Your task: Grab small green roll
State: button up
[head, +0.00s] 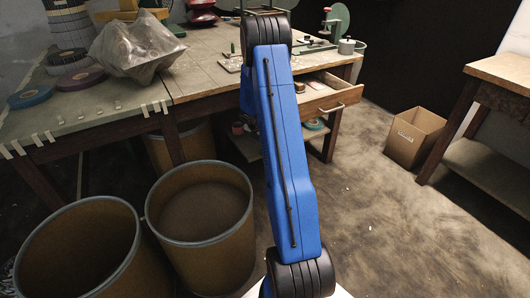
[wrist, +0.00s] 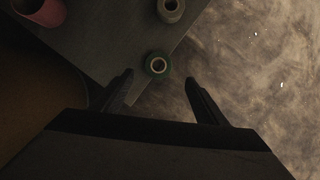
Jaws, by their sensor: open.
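Nothing is between the fingertips. How far the roll lies beneath the fingers, I cannot tell. In the head view my blue arm hides part of the table, and I do not see the gripper or make out the green roll clearly.
A grey roll (wrist: 171,8) and a reddish roll (wrist: 42,10) share the dark surface. Brown drums (head: 201,217) stand at the left. The wooden table (head: 195,75) has an open drawer (head: 333,98). A cardboard box (head: 414,138) sits on the floor at right, with clear floor before it.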

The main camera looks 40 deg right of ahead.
jog(key=shift+x, duration=3.7)
jog(key=shift+w, duration=0.15)
jog(key=shift+c, duration=0.4)
jog(key=c, duration=1.1)
jog(key=shift+o, duration=0.2)
jog(key=shift+r, duration=0.1)
